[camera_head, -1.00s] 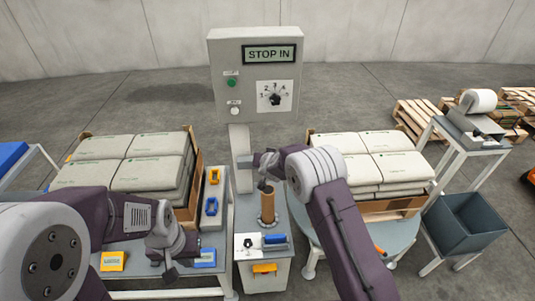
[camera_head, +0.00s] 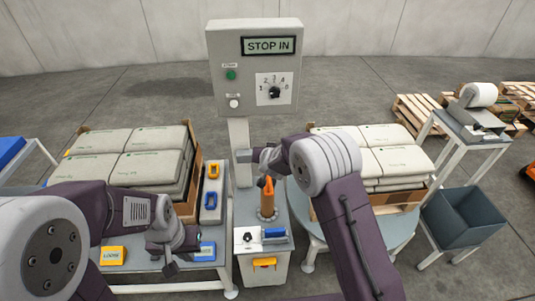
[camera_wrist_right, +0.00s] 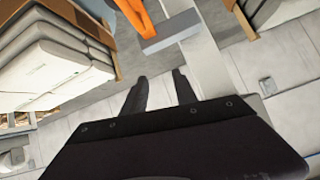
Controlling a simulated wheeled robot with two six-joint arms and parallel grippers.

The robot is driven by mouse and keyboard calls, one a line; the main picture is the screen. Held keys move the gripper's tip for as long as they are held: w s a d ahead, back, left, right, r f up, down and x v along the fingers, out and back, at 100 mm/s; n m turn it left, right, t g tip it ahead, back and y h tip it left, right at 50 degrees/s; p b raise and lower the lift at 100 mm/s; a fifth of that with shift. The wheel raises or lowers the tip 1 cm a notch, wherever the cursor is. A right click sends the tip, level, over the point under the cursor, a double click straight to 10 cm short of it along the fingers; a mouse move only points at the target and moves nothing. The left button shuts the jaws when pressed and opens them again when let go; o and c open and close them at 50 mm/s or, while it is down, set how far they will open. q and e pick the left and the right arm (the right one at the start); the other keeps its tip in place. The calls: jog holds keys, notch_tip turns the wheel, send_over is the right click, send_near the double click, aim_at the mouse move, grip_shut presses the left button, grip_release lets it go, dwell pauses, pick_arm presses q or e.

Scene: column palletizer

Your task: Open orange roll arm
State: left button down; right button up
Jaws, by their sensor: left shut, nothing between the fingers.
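The orange roll arm (camera_head: 266,190) stands upright on the small grey stand at the centre of the head view. Part of an orange piece (camera_wrist_right: 133,15) also shows at the top of the wrist view. My right gripper (camera_head: 250,158) is just above and left of the arm's top, near the grey post. In the wrist view, its two dark fingers (camera_wrist_right: 160,88) are apart with nothing between them. The orange piece is beyond them, apart from the fingertips. My left gripper (camera_head: 170,268) is shut and empty over the left table's front.
A grey control panel (camera_head: 255,68) reads STOP IN, on a post (camera_head: 239,138). Stacked bags (camera_head: 150,152) stand at left, more (camera_head: 385,148) on the round turntable (camera_head: 398,226) at right. A blue-handled tool (camera_head: 274,233) lies on the stand's front.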

jog(key=v, duration=0.4)
